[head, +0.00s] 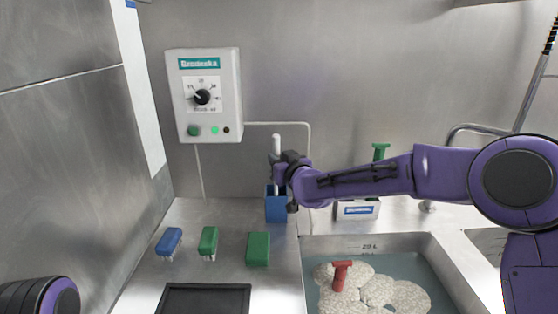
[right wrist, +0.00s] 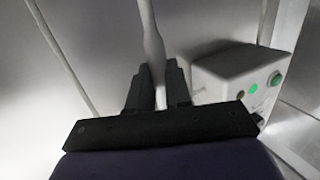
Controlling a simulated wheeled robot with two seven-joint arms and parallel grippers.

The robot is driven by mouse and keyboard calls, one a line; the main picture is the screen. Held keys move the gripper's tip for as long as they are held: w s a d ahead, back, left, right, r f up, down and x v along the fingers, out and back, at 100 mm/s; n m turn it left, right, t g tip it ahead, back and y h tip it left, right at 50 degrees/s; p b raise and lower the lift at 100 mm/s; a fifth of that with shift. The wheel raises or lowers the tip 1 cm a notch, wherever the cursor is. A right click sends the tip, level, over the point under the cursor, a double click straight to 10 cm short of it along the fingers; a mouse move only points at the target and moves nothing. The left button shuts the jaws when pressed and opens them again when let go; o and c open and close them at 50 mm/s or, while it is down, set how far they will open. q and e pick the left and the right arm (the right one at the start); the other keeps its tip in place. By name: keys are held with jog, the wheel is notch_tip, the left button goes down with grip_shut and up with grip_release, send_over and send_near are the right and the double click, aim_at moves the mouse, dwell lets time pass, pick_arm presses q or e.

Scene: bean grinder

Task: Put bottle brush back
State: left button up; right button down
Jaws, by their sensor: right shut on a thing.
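The bottle brush (head: 276,146) has a white handle and stands upright at the back of the steel counter. Its lower part is at the blue holder (head: 276,207), and the bristles are hidden. My right gripper (head: 276,163) is shut on the white handle just above the holder. The handle also shows between the fingers in the right wrist view (right wrist: 152,40). My left arm shows only at the lower left edge of the head view, and its gripper is out of sight.
A control box (head: 203,95) hangs on the back wall. Blue (head: 169,241) and green brushes (head: 208,242) and a green block (head: 258,249) lie on the counter. A sink (head: 425,240) with water and pale discs is at right, with a red-handled tool (head: 340,275) inside. A white caddy (head: 358,209) stands behind it.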

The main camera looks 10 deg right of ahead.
jog(key=shift+s, duration=0.1)
jog(key=c, duration=1.1)
grip_release()
jog(key=shift+f, duration=0.1)
jog(key=shift+o, duration=0.2)
jog(key=b+v, duration=0.2)
jog(key=v, duration=1)
